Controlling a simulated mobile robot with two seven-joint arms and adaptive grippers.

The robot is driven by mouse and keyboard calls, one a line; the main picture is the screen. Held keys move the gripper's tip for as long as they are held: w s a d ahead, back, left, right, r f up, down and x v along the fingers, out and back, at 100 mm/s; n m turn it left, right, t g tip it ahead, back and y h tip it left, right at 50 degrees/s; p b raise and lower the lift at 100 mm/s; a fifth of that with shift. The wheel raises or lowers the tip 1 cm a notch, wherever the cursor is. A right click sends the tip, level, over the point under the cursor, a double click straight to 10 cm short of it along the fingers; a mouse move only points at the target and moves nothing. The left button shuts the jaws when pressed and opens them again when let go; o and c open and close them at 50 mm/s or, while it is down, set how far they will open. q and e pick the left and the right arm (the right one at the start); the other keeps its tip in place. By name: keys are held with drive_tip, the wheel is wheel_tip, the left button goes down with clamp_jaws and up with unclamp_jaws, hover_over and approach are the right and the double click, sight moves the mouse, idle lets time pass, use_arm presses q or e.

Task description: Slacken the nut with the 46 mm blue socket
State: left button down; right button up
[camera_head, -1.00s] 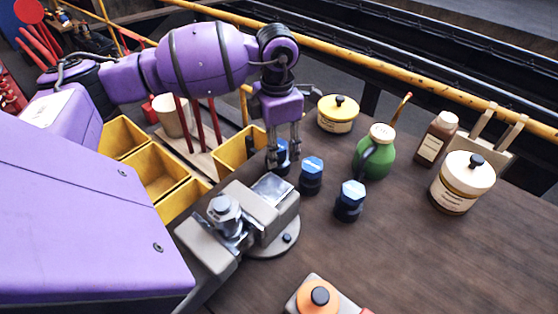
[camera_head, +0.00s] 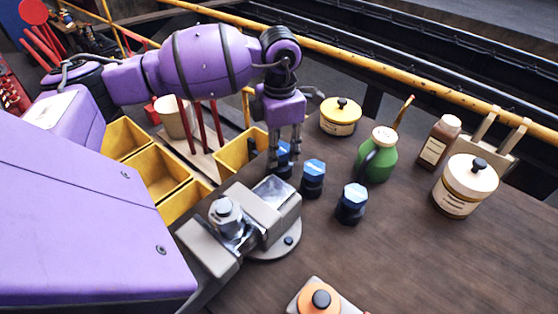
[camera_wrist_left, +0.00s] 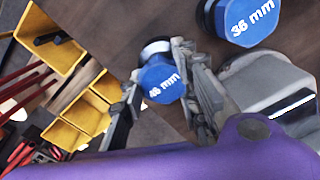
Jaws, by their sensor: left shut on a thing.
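The 46 mm blue socket (camera_head: 285,157) stands on the bench at the far left of a row of blue-topped sockets. It also shows in the left wrist view (camera_wrist_left: 161,80), its "46 mm" label facing the camera. My left gripper (camera_head: 284,160) points down over it and is shut on it, one finger on each side. The nut (camera_head: 226,210) is a grey metal piece at the grey vise (camera_head: 272,232), nearer to me and left of the socket. My right gripper is in neither view.
The 36 mm blue socket (camera_wrist_left: 243,18) stands close beside the held one. Another blue socket (camera_head: 352,203) stands farther right. Yellow bins (camera_head: 160,174) lie left. A green jug (camera_head: 380,157) and a yellow-lidded tin (camera_head: 340,117) stand behind. The bench's right front is largely clear.

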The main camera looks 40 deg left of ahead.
use_arm(q)
drive_tip(key=shift+r+p, duration=1.2)
drive_tip(key=shift+r, duration=1.9)
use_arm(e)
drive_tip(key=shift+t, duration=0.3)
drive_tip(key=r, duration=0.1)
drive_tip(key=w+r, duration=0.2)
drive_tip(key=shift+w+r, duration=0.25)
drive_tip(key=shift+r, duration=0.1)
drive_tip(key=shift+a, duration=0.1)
